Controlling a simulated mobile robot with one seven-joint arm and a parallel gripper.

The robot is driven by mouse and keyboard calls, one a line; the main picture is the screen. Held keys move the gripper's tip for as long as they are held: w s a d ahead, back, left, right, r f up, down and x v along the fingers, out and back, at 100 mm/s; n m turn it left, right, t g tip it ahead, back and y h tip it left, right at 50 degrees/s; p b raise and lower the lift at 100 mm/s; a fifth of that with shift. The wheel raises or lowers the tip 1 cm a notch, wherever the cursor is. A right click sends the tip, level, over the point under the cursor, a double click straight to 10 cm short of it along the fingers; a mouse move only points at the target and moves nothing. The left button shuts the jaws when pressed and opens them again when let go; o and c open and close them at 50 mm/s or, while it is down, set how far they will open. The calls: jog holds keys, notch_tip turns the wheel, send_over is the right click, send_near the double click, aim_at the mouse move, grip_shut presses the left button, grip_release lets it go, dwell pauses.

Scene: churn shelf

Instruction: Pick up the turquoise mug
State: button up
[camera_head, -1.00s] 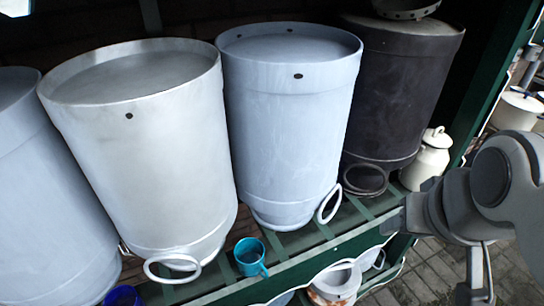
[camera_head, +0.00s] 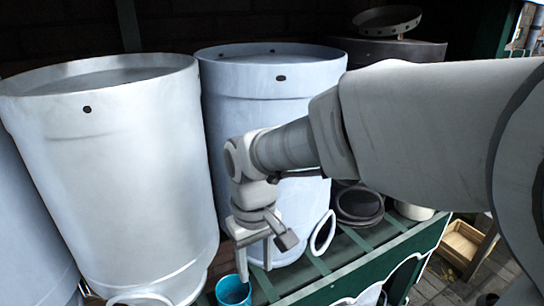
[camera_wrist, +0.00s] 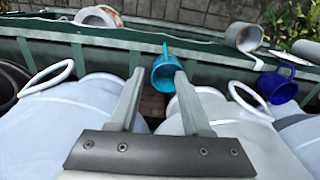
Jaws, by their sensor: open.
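The turquoise mug (camera_head: 232,291) stands on the green slatted shelf (camera_head: 345,243) at the bottom of the head view, in front of the gap between two large churns. In the wrist view the turquoise mug (camera_wrist: 164,74) lies just past my fingertips, near the right finger, with its handle pointing to the far side. My gripper (camera_head: 256,272) hangs down above and beside the mug in the head view. In the wrist view my gripper (camera_wrist: 157,77) has its two fingers apart with nothing held between them. I cannot tell whether a finger touches the mug.
A white churn (camera_head: 110,170) and a pale blue churn (camera_head: 270,105) stand close behind the mug. A dark churn (camera_head: 420,50) stands farther right. A blue mug (camera_wrist: 277,84) sits to the right in the wrist view. A wooden crate (camera_head: 462,246) is on the paving.

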aim_at(239, 304)
jog(key=f+b, duration=0.1)
jog(key=f, duration=0.3)
jog(key=f+b, duration=0.1)
jog(key=f, duration=0.3)
jog(key=f+b, duration=0.1)
jog(key=f, duration=0.4)
jog(key=shift+a, duration=0.35)
jog(key=f, duration=0.1)
jog(key=f+b, duration=0.1)
jog(key=f, duration=0.1)
jog(key=f+b, duration=0.1)
jog(key=f, duration=0.1)
jog(key=shift+s+a+f, duration=0.1)
jog(key=shift+s, duration=0.2)
grip_shut()
dwell(0.3)
